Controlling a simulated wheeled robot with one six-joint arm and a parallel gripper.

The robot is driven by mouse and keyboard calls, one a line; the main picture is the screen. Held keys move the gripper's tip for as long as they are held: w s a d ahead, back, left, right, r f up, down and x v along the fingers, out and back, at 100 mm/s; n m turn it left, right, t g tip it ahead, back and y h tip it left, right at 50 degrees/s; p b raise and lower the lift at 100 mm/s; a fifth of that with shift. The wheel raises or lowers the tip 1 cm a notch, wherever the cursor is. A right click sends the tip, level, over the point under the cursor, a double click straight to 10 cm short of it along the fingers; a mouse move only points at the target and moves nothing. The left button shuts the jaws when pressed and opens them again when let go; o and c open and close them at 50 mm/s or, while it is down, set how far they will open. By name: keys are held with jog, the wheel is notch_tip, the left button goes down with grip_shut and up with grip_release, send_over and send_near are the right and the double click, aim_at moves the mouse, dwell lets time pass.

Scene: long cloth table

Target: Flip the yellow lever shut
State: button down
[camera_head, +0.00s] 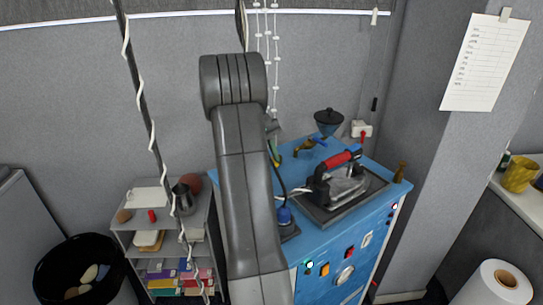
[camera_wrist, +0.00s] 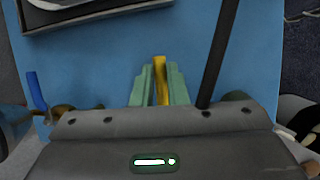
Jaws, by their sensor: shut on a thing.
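The yellow lever (camera_wrist: 161,78) stands between the two green fingers of my gripper (camera_wrist: 160,92) in the wrist view. The fingers are shut on it, and its top end sticks out past their tips. Its lower part and its mount are hidden by the gripper body. In the head view my arm covers most of this spot, and only a small yellow-green patch (camera_head: 276,159) shows beside the arm, over the blue table top (camera_head: 325,238). I cannot tell the lever's exact angle.
A brass valve with a blue handle (camera_head: 320,142) stands close by on the right, also in the wrist view (camera_wrist: 37,90). A black funnel (camera_head: 328,117) is behind it. An iron (camera_head: 343,185) with a red handle sits on a dark tray. A dark cord runs near my arm.

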jog(key=c, duration=1.4)
grip_release()
jog(key=shift+c, duration=0.2)
jog(key=b+v, duration=0.1)
jog(key=v, duration=1.3)
jog(key=shift+f, duration=0.15)
jog(key=p+x, duration=0.1)
jog(key=x, duration=1.2)
jog(key=shift+s+d+f, duration=0.1)
jog(key=shift+d+f, duration=0.1)
jog(key=shift+f, duration=0.1)
jog(key=shift+a+r, duration=0.1)
